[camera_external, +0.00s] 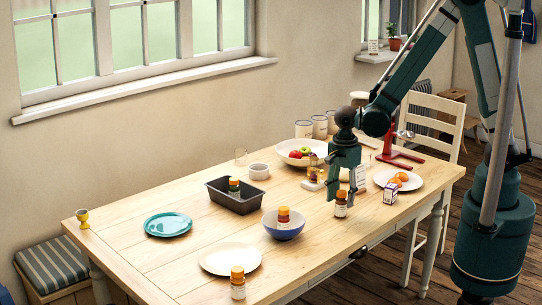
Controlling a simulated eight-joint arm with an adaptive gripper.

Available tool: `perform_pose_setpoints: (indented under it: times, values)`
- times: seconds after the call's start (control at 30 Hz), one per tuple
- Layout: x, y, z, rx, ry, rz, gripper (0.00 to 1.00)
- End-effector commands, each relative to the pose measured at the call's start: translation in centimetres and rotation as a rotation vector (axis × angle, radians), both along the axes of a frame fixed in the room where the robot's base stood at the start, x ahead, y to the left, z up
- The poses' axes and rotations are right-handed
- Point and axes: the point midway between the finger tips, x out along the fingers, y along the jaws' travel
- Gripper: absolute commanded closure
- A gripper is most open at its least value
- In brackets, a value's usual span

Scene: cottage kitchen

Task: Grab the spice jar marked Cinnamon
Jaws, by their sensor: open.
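Several small brown jars with orange or dark lids and pale labels are on the table; the labels are too small to read, so I cannot tell which is Cinnamon. One jar (341,211) stands upright directly below or between the fingertips of my gripper (341,193), which points down and is open. Another jar (238,290) stands at the table's front edge. One jar (284,213) is in the blue bowl, one (234,184) is in the dark loaf pan, and one (312,174) is left of my gripper, partly hidden.

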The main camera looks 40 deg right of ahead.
Motion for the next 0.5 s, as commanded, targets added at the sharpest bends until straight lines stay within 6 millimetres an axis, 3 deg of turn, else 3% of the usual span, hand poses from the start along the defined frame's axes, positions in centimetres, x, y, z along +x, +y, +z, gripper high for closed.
perform_pose_setpoints:
  times: [0.5]
  values:
    - [0.1, -0.1, -4.6, 0.000, 0.000, 0.000, 0.57]
